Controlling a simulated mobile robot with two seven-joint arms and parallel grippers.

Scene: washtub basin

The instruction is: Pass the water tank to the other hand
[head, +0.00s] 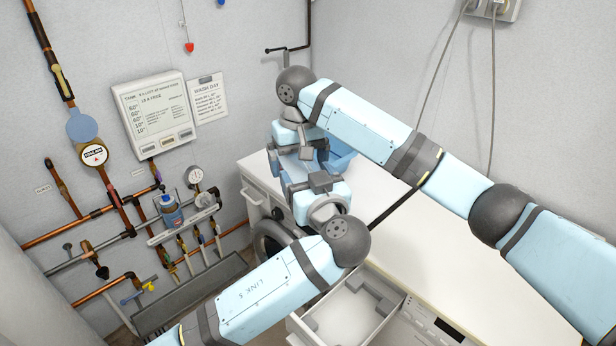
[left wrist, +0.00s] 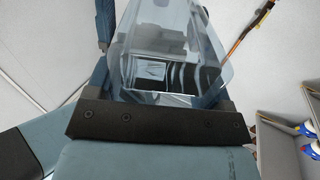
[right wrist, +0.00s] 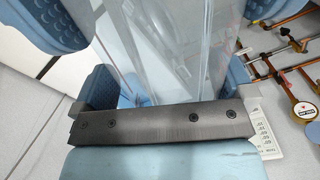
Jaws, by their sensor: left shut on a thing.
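The water tank (left wrist: 165,40) is a clear, bluish, box-like container. In the left wrist view it sits between the fingers of my left gripper (left wrist: 160,60), which is shut on it. My left gripper (head: 298,180) is above the near left end of the counter in the head view. My right gripper (head: 297,150) is just beyond it, facing it. In the right wrist view the tank's clear walls (right wrist: 170,45) stand between the widely spread fingers of my right gripper (right wrist: 165,70). The grippers largely hide the tank in the head view.
A blue basin-like thing (head: 342,158) is on the white counter (head: 450,240) behind the grippers. An open drawer (head: 350,315) sticks out below. Pipes and gauges (head: 95,155) line the left wall. The counter's right part is clear.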

